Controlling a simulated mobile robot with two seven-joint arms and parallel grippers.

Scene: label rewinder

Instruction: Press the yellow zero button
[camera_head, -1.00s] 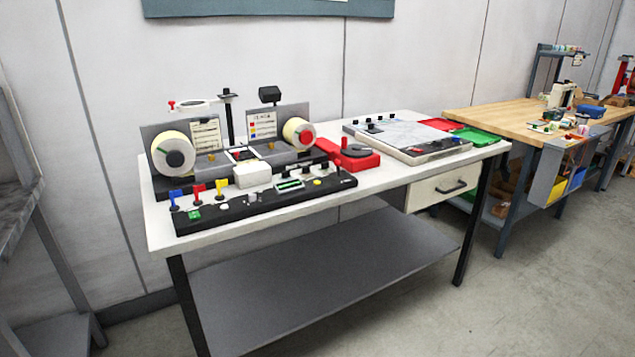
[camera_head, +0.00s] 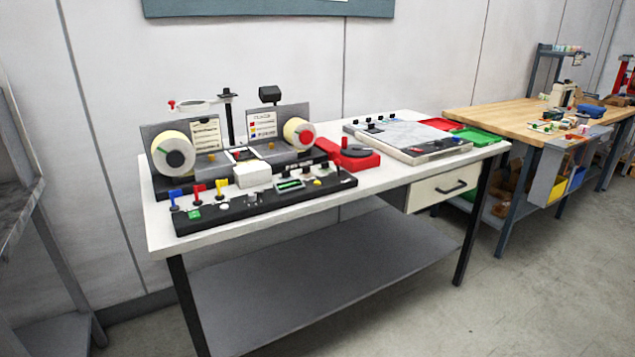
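The label rewinder (camera_head: 237,157) stands on the left half of a white table, with a label roll on each side. A black control panel (camera_head: 262,205) runs along its front. The panel carries blue, red and yellow levers (camera_head: 221,187) at its left, a green button (camera_head: 194,214), a white button and a small display (camera_head: 290,185). A small yellow spot (camera_head: 317,182), which looks like the yellow button, sits right of the display. It is too small to read any marking. Neither of my grippers is in view.
A red device with a black disc (camera_head: 350,153) and a flat board (camera_head: 405,137) stand on the white table (camera_head: 160,232), with red and green trays behind. A grey shelf (camera_head: 310,270) lies below. A wooden bench (camera_head: 480,121) is at right; a grey rack (camera_head: 22,190) at left. Floor in front is clear.

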